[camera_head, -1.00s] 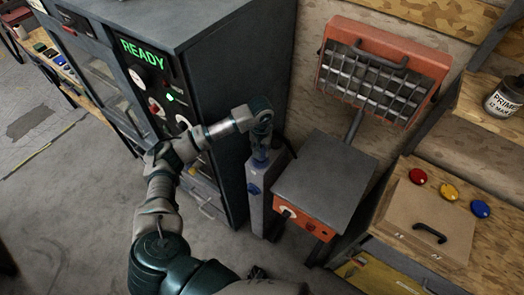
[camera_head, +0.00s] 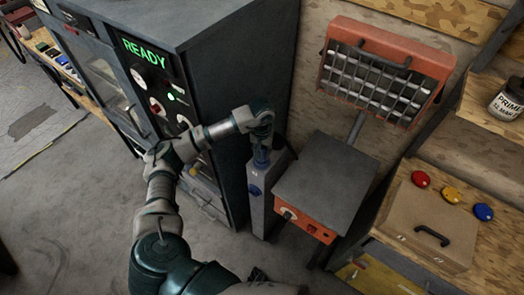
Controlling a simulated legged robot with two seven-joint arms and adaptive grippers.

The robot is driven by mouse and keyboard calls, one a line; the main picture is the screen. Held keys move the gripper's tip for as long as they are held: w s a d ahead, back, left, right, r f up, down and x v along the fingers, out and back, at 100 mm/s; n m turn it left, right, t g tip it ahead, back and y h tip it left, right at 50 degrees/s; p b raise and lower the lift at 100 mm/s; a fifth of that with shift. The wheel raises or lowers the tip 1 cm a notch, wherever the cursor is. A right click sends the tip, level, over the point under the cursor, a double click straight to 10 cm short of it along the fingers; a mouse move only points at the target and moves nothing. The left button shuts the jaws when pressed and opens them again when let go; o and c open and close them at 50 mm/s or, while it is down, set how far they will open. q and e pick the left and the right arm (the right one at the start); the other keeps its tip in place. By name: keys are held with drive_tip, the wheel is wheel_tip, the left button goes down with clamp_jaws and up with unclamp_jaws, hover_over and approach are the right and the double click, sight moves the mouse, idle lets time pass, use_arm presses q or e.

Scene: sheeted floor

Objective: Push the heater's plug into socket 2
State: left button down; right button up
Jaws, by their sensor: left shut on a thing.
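The heater (camera_head: 382,78) has an orange frame and a wire grille, and stands at the upper right on a post above a dark-topped box with an orange front (camera_head: 305,222). A narrow grey socket post (camera_head: 257,212) stands between the dark cabinet and that box, with a blue socket on its front. My left gripper (camera_head: 262,158) points down at the top of this post and is shut on the plug. The plug is mostly hidden by the gripper, so I cannot tell how deep it sits. The socket numbers are not readable. My right gripper is not in view.
A tall dark cabinet (camera_head: 215,60) with a green READY display stands left of the post. At the right, a wooden bench (camera_head: 395,240) holds a brown case (camera_head: 430,228) and red, yellow and blue buttons. A primer tin (camera_head: 507,100) is on a shelf. Floor at lower left is clear.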

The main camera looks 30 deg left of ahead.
use_arm(q)
drive_tip(key=shift+f+b, duration=0.55)
drive_tip(key=shift+f, duration=0.1)
drive_tip(key=c, duration=0.7)
unclamp_jaws()
wheel_tip(320, 180, up, 12)
drive_tip(key=shift+f, duration=0.1)
drive_tip(key=shift+d, duration=0.1)
